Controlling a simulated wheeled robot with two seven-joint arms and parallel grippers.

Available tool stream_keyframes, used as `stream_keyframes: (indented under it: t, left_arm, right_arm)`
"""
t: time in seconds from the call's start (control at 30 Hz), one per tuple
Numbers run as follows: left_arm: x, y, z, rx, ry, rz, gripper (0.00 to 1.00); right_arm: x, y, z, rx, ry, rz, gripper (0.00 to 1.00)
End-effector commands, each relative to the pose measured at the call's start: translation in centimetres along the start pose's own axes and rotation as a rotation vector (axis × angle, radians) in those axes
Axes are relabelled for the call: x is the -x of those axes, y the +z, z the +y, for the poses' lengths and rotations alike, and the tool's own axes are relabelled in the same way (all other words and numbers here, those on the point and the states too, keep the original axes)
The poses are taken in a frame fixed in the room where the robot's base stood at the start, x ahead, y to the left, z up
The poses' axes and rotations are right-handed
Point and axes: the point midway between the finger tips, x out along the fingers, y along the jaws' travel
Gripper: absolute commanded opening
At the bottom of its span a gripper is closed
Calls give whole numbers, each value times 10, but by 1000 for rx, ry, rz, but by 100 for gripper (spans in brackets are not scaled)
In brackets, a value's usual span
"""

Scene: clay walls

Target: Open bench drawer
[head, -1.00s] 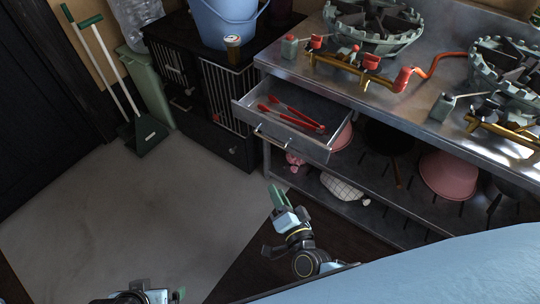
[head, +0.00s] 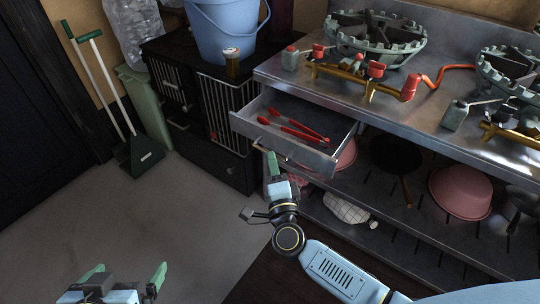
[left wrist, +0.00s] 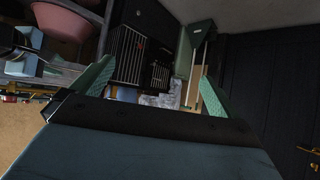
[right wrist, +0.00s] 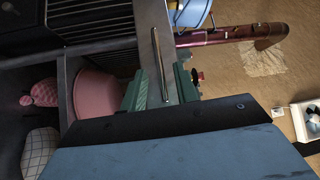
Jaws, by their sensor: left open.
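The metal bench drawer (head: 322,161) is pulled out below the bench top, with red tongs (head: 292,130) lying in it. Its bar handle (right wrist: 158,60) runs along the drawer front in the right wrist view. My right gripper (head: 272,166) is just in front of and below the drawer front. In the right wrist view its green fingers (right wrist: 162,88) stand apart, with the handle between them in the picture; I cannot tell whether they touch it. My left gripper (head: 128,280) is open and empty, low at the left over the floor, away from the drawer.
Gas burners (head: 375,38) and a red hose stand on the bench top (head: 330,80). Pink bowls (head: 460,190) and a checked item sit on the shelf below. A black cabinet (head: 230,165) with a blue bucket (head: 222,30) is left of the bench.

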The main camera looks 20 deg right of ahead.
Motion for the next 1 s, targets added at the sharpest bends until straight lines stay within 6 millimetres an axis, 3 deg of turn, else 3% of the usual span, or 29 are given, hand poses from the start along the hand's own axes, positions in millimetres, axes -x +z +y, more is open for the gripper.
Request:
stream_keyframes:
  t: [0.1, 0.3, 0.73, 1.0]
  left_arm:
    - [-3, -18, 4, -2, 9, 110, 100]
    - [-2, -42, 8, -2, 20, 241, 100]
    - [0, -51, 10, -2, 25, 294, 100]
    - [0, -51, 10, -2, 25, 293, 100]
  right_arm:
    - [-18, 0, 1, 0, -2, -1, 30]
    - [-36, 0, 1, 0, 0, -1, 30]
    - [-43, 0, 0, 0, 1, -1, 30]
    - [-43, 0, 0, 0, 1, -1, 0]
